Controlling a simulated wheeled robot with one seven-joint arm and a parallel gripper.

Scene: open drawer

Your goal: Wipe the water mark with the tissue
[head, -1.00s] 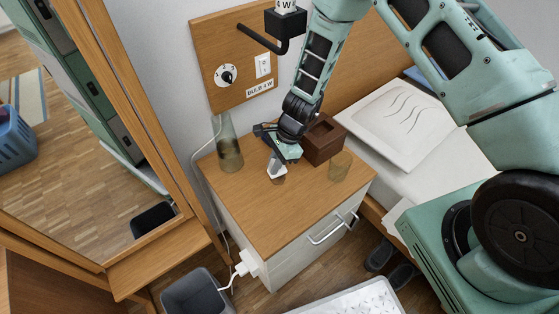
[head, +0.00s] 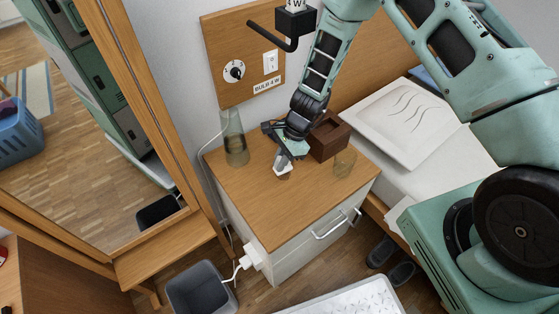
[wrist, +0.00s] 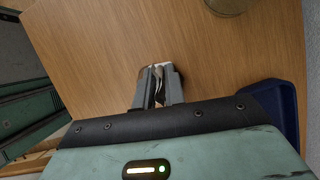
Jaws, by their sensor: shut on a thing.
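My gripper (head: 286,163) is shut on a small white tissue (head: 283,170), low over the wooden top of the bedside cabinet (head: 262,205). The wrist view shows the narrow fingers (wrist: 158,90) closed with the crumpled white tissue (wrist: 159,72) between their tips. A small darker patch, likely the water mark (head: 284,178), shows just below the tissue in the head view. The tissue overlaps its upper part. Whether the tissue presses on the wood is hard to tell.
A tall glass vase (head: 235,148) stands at the back left of the top. A brown box (head: 329,137) is close right of my gripper, with a glass tumbler (head: 345,162) in front of it. A grey bin (head: 200,288) is on the floor. The front of the top is clear.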

